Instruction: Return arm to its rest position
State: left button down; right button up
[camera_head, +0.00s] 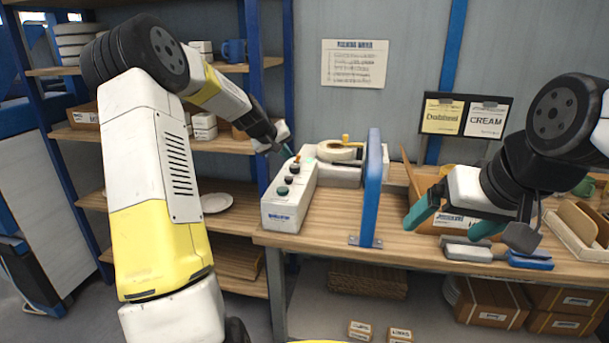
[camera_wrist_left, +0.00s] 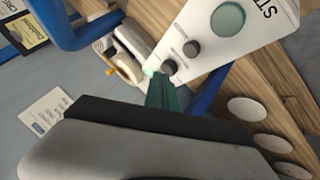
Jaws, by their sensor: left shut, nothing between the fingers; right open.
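My left arm reaches in from the left in the head view. Its gripper (camera_head: 286,150) is shut and empty, with teal fingertips just over the far end of a white control box (camera_head: 283,216). In the left wrist view the shut fingers (camera_wrist_left: 160,88) point at the box's panel (camera_wrist_left: 208,22), near a small lit spot and dark knobs. I cannot tell whether they touch it. My right gripper (camera_head: 452,222) is open and empty above the right part of the workbench (camera_head: 325,228), its teal fingers spread apart.
A blue upright plate (camera_head: 372,185) stands on the bench between the two grippers. A white device with a cream ring (camera_head: 338,152) sits behind the box. Wooden shelves (camera_head: 225,145) stand close by my left arm. Blue-handled tools (camera_head: 529,261) and a tray (camera_head: 573,232) lie at right.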

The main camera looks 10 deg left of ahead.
pick_arm(q)
jog(key=s+d+r+m+g, duration=0.1)
jog(key=s+d+r, duration=0.2)
jog(key=s, duration=0.4)
jog(key=s+d+r+m+y, duration=0.1)
jog(key=s+d+r+m, duration=0.15)
jog(key=s, duration=0.35)
jog(key=s+d+r+g, duration=0.1)
jog(key=s+d+r, duration=0.1)
jog(key=s+r, duration=0.35)
jog(key=s+f+m, duration=0.2)
jog(key=s+f, duration=0.1)
jog(key=s, duration=2.1)
jog(key=shift+s+d, duration=0.35)
jog(key=shift+d, duration=0.05)
